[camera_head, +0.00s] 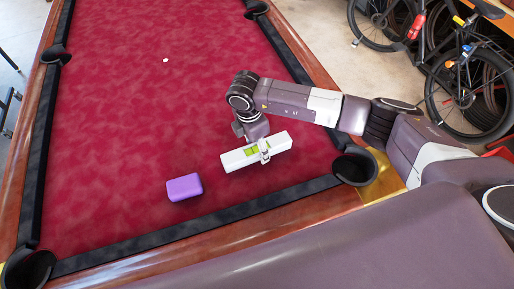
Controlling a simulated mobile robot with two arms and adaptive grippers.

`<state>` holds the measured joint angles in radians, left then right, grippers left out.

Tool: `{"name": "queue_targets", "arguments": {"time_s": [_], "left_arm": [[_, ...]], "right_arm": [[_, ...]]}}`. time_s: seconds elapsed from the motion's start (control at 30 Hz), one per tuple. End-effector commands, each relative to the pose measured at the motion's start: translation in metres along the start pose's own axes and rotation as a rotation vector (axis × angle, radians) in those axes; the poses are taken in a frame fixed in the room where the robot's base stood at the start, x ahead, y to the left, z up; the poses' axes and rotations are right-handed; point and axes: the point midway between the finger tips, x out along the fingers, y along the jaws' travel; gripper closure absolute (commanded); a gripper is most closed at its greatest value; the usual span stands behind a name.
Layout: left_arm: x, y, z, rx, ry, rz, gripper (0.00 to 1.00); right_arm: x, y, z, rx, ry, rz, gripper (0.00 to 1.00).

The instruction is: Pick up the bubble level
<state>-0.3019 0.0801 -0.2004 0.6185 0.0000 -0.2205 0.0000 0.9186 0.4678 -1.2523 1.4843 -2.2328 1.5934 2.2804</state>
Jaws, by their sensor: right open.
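The bubble level (237,159), a white bar with a yellow-green window near its middle, lies on the red cloth of the pool table near its front right corner. My right gripper (264,150) reaches down to it from above, with a finger showing against the near side of the bar, right of the window. The gripper is open; its far finger is hidden, and I cannot tell whether it touches the bar. My left gripper is not in view.
A purple box (184,188) lies on the cloth left of the level. A small white object (166,60) lies farther back. Dark cushions and a wooden rail (290,212) edge the pool table. Bicycles (465,75) stand beyond on the right. The cloth's middle is clear.

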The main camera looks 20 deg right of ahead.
Motion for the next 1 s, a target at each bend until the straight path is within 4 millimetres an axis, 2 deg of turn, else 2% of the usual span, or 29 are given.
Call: {"name": "queue_targets", "arguments": {"time_s": [0.17,0.4,0.9,1.0], "left_arm": [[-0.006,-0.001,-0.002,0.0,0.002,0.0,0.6],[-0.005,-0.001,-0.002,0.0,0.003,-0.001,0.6],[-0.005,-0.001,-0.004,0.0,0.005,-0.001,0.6],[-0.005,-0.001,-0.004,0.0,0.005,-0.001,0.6]], "right_arm": [[0.017,0.0,-0.001,0.001,0.002,0.0,0.44],[0.019,0.001,-0.001,0.0,0.002,0.001,0.44],[0.019,0.001,-0.001,0.0,0.001,0.001,0.99],[0.018,0.002,-0.001,0.0,0.002,0.003,1.0]]}}
